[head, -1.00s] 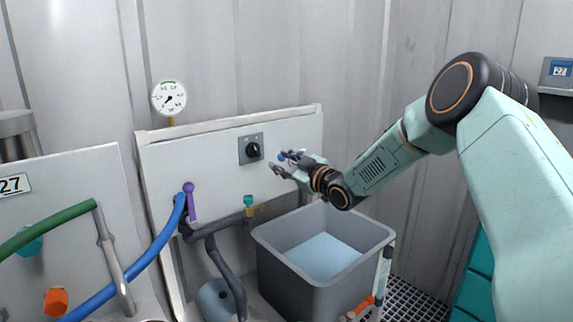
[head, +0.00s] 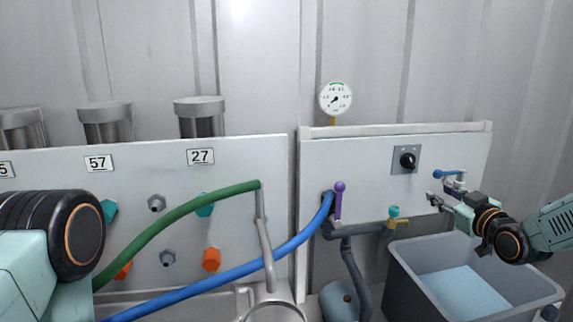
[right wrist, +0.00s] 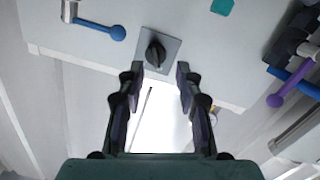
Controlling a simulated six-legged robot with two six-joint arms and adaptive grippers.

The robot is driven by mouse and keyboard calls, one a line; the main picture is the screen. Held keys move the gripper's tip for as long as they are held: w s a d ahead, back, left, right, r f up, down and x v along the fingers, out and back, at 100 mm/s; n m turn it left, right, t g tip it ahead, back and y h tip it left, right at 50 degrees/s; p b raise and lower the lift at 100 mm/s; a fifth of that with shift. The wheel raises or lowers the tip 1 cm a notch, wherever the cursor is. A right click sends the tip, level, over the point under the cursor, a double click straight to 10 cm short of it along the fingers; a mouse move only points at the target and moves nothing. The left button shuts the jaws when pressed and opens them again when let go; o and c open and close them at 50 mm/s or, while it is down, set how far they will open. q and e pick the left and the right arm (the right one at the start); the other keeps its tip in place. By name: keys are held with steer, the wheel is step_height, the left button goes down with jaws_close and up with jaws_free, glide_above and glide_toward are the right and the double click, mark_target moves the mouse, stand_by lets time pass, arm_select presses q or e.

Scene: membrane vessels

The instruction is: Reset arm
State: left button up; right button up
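My right gripper (head: 442,196) is at the right in the head view, in front of the white panel (head: 355,165), below and right of a black rotary knob (head: 408,160). In the right wrist view the right gripper (right wrist: 158,78) has its two fingers apart with nothing between them. The knob (right wrist: 155,55) on its grey plate shows just beyond the fingertips, apart from them. Part of my left arm shows at the lower left of the head view; the left gripper is out of view.
A grey tub (head: 425,285) holding water stands below my right gripper. A blue-handled valve (head: 447,174), a purple lever (head: 339,200) and a teal tap (head: 394,212) are on the panel. Blue (head: 215,277) and green (head: 170,220) hoses cross the left. A gauge (head: 335,98) is above.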

steer(key=s+a+f+m+g, duration=0.2)
steer(key=s+a+f+g, duration=0.15)
steer(key=s+f, duration=0.35)
steer(key=s+a+f+m+g, duration=0.2)
steer(key=s+a+f, duration=0.25)
steer(key=f, duration=0.35)
steer(key=s+a+f+m+g, duration=0.1)
steer(key=s+a+f+g, duration=0.2)
steer(key=s+a+f, duration=0.4)
steer(key=s+a+f+g, duration=0.1)
steer(key=s+f, duration=0.3)
steer(key=s, duration=0.6)
steer(key=s+a+f+g+h, duration=0.1)
steer(key=s+f+g, duration=0.3)
steer(key=s, duration=0.6)
steer(key=s+a+f+g, duration=0.1)
steer(key=s+f+g, duration=0.2)
steer(key=s, duration=0.7)
steer(key=shift+s+f, duration=0.35)
steer(key=shift+f, duration=0.4)
